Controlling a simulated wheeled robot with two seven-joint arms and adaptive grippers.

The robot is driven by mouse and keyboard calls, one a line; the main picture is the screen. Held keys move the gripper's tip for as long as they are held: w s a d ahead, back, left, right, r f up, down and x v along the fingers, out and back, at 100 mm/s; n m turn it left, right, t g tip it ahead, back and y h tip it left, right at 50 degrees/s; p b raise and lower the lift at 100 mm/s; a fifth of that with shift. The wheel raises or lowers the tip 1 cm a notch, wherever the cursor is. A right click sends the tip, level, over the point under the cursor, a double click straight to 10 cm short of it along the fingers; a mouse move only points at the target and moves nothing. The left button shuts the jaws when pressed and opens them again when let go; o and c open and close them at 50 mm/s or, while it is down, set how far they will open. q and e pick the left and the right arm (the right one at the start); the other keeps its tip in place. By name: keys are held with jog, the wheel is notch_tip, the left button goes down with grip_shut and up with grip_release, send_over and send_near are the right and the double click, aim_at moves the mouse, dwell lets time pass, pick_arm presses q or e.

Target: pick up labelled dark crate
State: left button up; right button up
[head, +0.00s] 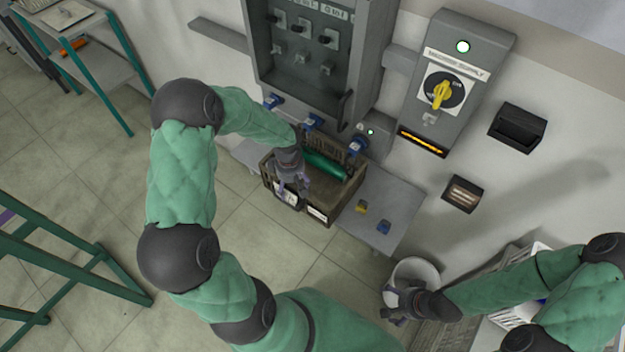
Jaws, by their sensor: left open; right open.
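The dark crate (346,201) stands on a grey wall shelf (398,207) below the panel. A pale label (317,214) is on its front side, and a green cylindrical thing (325,165) lies inside. My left gripper (290,197) is open at the crate's front left wall, pointing down and covering part of it. I cannot tell whether it touches the crate. My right gripper (398,305) is open at the lower right, beside a white bucket (417,270) and well away from the crate.
A switch box with a yellow knob (441,93) and a grey panel cabinet (315,60) hang above. Green-framed racks (75,265) stand at left.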

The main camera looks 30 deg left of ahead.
pick_arm(q)
notch_tip(320, 180, down, 3)
jog(key=shift+f, duration=0.15)
grip_shut()
jog(key=shift+w+a, duration=0.1)
dwell(0.3)
